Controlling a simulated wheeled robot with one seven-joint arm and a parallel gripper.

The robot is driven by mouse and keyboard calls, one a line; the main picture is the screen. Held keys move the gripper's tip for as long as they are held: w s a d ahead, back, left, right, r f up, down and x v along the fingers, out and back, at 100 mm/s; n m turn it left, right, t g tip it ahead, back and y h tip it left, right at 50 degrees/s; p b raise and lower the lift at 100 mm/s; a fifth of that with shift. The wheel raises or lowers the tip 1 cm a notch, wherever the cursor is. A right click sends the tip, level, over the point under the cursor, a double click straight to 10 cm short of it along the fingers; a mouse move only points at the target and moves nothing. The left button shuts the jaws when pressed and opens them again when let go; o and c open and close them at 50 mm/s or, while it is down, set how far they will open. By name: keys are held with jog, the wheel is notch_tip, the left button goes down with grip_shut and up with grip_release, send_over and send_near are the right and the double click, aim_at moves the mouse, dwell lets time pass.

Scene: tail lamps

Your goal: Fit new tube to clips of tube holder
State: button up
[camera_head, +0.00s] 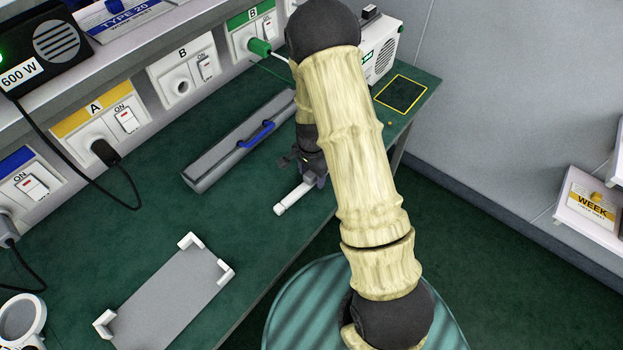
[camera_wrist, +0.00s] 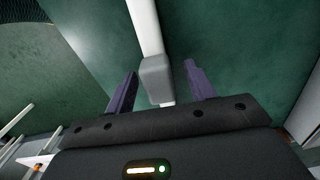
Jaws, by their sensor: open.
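A white tube (camera_head: 294,197) lies over the green bench near its front edge, with one end showing left of my gripper. In the wrist view the white tube (camera_wrist: 146,28) runs up from a grey block (camera_wrist: 157,78) on it. My gripper (camera_wrist: 160,70) is open, with one purple finger on each side of the block and gaps showing. In the head view my gripper (camera_head: 313,174) is partly hidden by my arm. A grey plate with white corner brackets (camera_head: 172,300) lies at the lower left.
Switch and socket panels (camera_head: 100,112) with a black cable line the back. A white device (camera_head: 383,48) stands at the far right. Bare bench lies between plate and tube.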

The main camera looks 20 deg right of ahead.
jog(key=shift+s+d, duration=0.1)
jog(key=shift+d, duration=0.05)
jog(key=c, duration=1.1)
jog(key=shift+r, duration=0.5)
notch_tip(320, 180, up, 9)
jog(key=shift+r, duration=0.1)
